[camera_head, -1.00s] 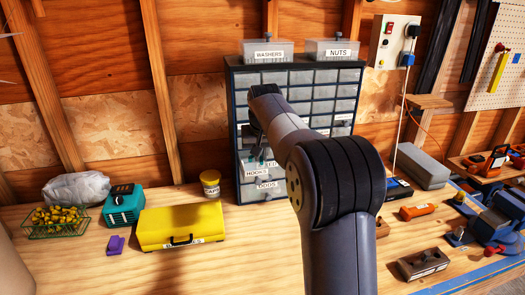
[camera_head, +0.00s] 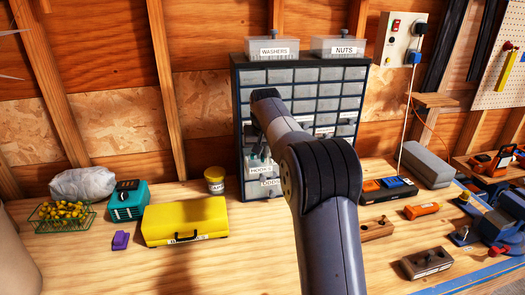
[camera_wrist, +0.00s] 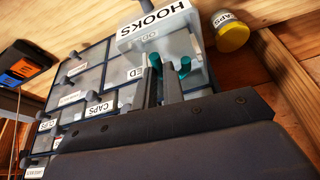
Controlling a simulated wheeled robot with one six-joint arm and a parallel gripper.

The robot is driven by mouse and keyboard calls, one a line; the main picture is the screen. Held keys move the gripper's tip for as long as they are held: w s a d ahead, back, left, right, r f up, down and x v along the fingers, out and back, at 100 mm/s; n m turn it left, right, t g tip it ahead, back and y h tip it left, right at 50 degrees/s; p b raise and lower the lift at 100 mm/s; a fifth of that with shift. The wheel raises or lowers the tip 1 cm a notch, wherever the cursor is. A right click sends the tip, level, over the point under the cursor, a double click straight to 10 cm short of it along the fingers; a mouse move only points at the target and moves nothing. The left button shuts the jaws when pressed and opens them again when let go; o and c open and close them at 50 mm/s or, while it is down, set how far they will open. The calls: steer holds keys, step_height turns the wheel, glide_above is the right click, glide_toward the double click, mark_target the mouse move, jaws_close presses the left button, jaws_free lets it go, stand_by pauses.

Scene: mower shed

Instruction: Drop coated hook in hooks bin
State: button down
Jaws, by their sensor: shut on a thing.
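The hooks bin (camera_wrist: 151,32) is a pale translucent drawer pulled out from the cabinet, with a HOOKS label. It also shows in the head view (camera_head: 260,168), low on the cabinet front. My gripper (camera_wrist: 163,78) is at this drawer, its dark fingers reaching over its open part. It is shut on the coated hook (camera_wrist: 184,66), of which only small teal parts show beside and between the fingers. Whether the hook touches the drawer's inside is not clear.
The drawer cabinet (camera_head: 241,110) carries WASHERS (camera_head: 273,51) and NUTS (camera_head: 340,48) boxes on top. Tools crowd the bench at right. The front middle bench is clear.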

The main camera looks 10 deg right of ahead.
stand_by(0.3)
steer(key=c, duration=1.4)
jaws_free()
steer(key=shift+c, duration=0.2)
steer(key=shift+s+r, duration=0.15)
steer(key=shift+r, duration=0.3)
steer(key=b+v, duration=0.1)
steer(key=v, duration=0.9)
steer(key=shift+a, duration=0.25)
steer(key=shift+f, duration=0.15)
